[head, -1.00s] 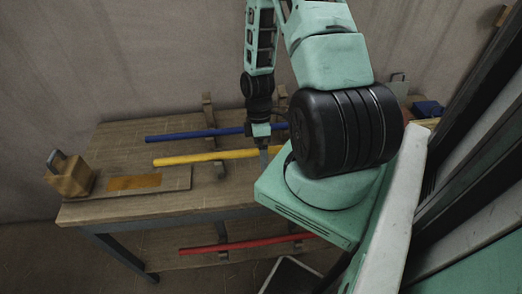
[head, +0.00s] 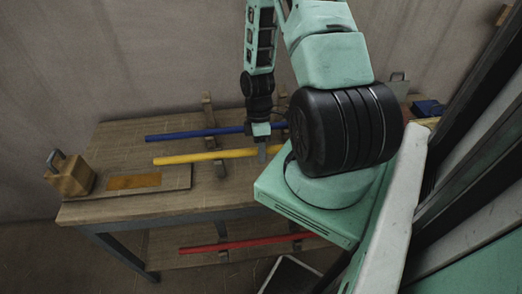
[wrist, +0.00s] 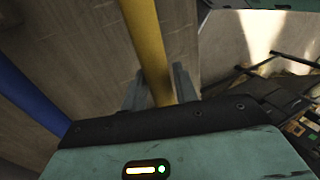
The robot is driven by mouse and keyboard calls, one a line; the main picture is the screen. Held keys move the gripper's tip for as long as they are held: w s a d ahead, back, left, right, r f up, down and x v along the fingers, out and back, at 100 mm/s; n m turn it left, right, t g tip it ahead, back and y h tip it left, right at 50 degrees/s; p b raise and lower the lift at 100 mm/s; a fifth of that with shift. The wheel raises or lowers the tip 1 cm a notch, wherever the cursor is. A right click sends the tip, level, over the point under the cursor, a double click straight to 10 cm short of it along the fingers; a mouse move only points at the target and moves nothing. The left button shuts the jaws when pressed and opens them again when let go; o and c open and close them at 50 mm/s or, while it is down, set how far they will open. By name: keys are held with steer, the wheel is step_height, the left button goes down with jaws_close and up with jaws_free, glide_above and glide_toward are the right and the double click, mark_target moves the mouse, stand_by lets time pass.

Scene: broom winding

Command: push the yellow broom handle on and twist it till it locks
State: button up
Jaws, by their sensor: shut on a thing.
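The yellow broom handle (head: 205,157) lies roughly level above the bench, its left end free and pointing toward the wooden block. My gripper (head: 262,152) is at the right part of the handle, fingers pointing down. In the wrist view the yellow handle (wrist: 148,45) runs between the two grey fingers of my gripper (wrist: 160,88), which is shut on it. The handle's right end is hidden behind my arm. A wooden block (head: 70,177) with a grey upright loop stands at the bench's left end. I cannot tell whether it is the broom head.
A blue handle (head: 190,134) lies behind the yellow one on wooden supports; it also shows in the wrist view (wrist: 28,98). A red handle (head: 240,244) lies on the lower shelf. A board with an orange-brown patch (head: 135,181) lies beside the block. Bare bench lies around it.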

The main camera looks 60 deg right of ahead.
steer(key=shift+s+f+t+h+b, duration=0.1)
steer(key=shift+s+t+h+b, duration=0.05)
steer(key=shift+t+h+b, duration=0.4)
steer(key=shift+d+t+h+b, duration=0.15)
steer(key=shift+t+h+b, duration=0.35)
steer(key=shift+b, duration=0.35)
stand_by(0.4)
steer(key=shift+h+b, duration=0.3)
steer(key=shift+h, duration=0.15)
steer(key=shift+t+p, duration=0.25)
steer(key=shift+p, duration=0.1)
steer(key=shift+t+h+p, duration=0.3)
steer(key=shift+p, duration=1.75)
steer(key=shift+s+t+h+p, duration=0.1)
steer(key=shift+t+h+p, duration=0.65)
steer(key=shift+p, duration=1.4)
jaws_close()
steer(key=shift+s+t+h+p, duration=0.1)
steer(key=shift+t+h+p, duration=0.45)
steer(key=shift+h+p, duration=0.45)
